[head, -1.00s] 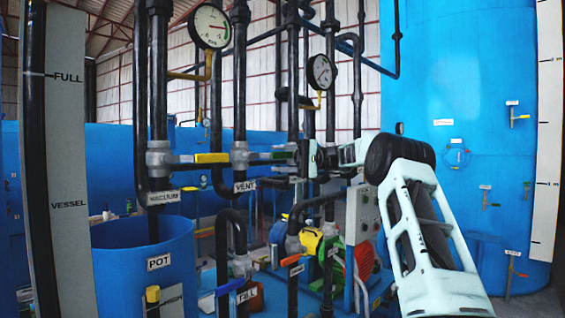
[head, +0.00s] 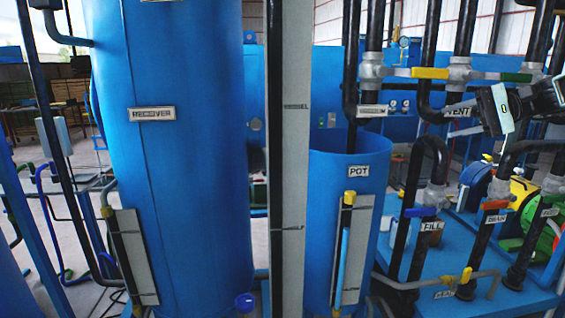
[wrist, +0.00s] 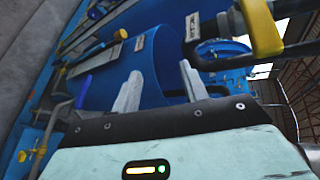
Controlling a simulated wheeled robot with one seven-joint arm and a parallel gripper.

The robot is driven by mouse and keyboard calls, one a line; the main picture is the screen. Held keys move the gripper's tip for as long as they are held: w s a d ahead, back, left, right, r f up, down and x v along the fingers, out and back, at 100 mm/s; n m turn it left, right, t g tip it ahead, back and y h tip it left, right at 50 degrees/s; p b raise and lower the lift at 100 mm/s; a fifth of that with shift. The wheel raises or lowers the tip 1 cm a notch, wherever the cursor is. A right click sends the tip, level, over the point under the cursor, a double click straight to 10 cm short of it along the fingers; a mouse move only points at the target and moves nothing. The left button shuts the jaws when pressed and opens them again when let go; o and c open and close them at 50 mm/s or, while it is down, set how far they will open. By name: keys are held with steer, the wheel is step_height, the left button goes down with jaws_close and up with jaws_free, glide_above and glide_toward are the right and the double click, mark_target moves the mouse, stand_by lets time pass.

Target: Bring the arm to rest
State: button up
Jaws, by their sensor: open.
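My gripper (wrist: 160,72) is open in the wrist view, its two pale fingers apart with nothing held between them. Beyond the fingers are the blue pot (wrist: 150,62) and a yellow valve handle (wrist: 261,28) at the upper right; the picture is tilted, and I cannot tell the exact gap to either. In the head view the end of my arm (head: 502,110) shows at the right edge, in front of the pipes below the vent line. The fingers cannot be made out there.
The blue receiver tank (head: 185,190) stands left, with a grey level board (head: 290,200) beside it. The open pot (head: 380,215) is at centre. Black pipes carry yellow (head: 429,73), blue (head: 420,212) and orange (head: 495,205) handles. A pump (head: 520,200) sits low at right.

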steer(key=s+a+f+g+h, duration=0.3)
steer(key=s+a+f+h, duration=0.35)
steer(key=a+f, duration=0.5)
steer(key=s+a+f+n+h, duration=0.1)
steer(key=s+f+n+h, duration=0.2)
steer(key=s+f, duration=0.45)
steer(key=s+a+f+n+h, duration=0.1)
steer(key=s+f+n+h, duration=0.3)
steer(key=s, duration=0.6)
steer(key=s+a+r+n+g+y, duration=0.1)
steer(key=s+a+n, duration=0.6)
steer(key=s+a, duration=0.7)
steer(key=a+g, duration=0.1)
steer(key=a, duration=0.3)
steer(key=shift+a+r+n, duration=0.15)
steer(key=shift+r+n, duration=0.05)
steer(key=shift+n, duration=0.2)
